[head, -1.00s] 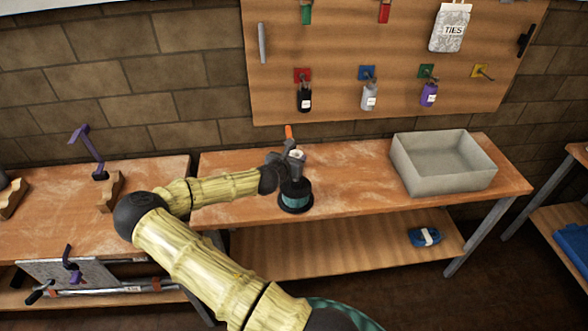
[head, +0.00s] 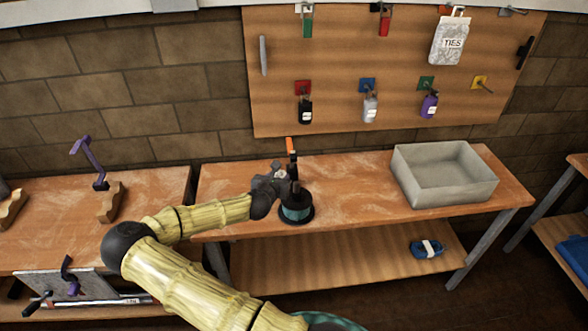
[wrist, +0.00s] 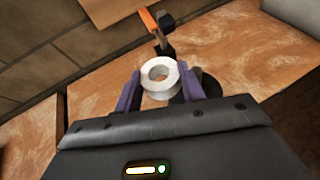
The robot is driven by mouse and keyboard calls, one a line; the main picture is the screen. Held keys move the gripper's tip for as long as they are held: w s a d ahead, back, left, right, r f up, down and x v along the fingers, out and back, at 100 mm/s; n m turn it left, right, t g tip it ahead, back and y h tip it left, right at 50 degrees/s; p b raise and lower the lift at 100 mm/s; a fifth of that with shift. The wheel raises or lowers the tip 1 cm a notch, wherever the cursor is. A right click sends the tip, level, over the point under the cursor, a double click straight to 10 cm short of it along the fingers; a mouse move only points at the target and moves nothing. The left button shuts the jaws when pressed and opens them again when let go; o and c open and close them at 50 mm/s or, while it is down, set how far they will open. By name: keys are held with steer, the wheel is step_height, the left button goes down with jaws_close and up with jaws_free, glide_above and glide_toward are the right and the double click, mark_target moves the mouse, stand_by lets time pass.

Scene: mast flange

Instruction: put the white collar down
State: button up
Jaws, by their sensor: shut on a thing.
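The white collar (wrist: 148,88) is a thick ring, held between the purple fingers of my gripper (wrist: 161,80) in the wrist view. Its hole faces the camera and no post shows through it. In the head view my gripper (head: 274,181) is above the bench, just left of the mast (head: 291,158); the collar is hard to make out there. The mast has an orange top and a dark shaft, and it shows behind the collar in the wrist view (wrist: 164,46). A teal band (head: 297,213) sits low around it on a black base.
A grey open bin (head: 445,197) stands on the right of the bench (head: 350,180). Bench top between mast and bin is clear. A purple hooked stand (head: 90,160) is on the left bench.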

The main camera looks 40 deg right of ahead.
steer(key=s+a+f+n+t+y, duration=0.1)
steer(key=a+f+n+y, duration=0.2)
steer(key=a, duration=0.6)
steer(key=s+a+f+n+t+y, duration=0.1)
steer(key=a+f+n+t+y, duration=0.1)
steer(key=a, duration=0.7)
steer(key=a+f+n+t+y, duration=0.2)
steer(key=a+f+n+y, duration=0.2)
steer(key=a, duration=0.5)
steer(key=shift+s+a+n+y, duration=0.15)
steer(key=shift+s+n+y, duration=0.25)
steer(key=shift+n+y, duration=0.35)
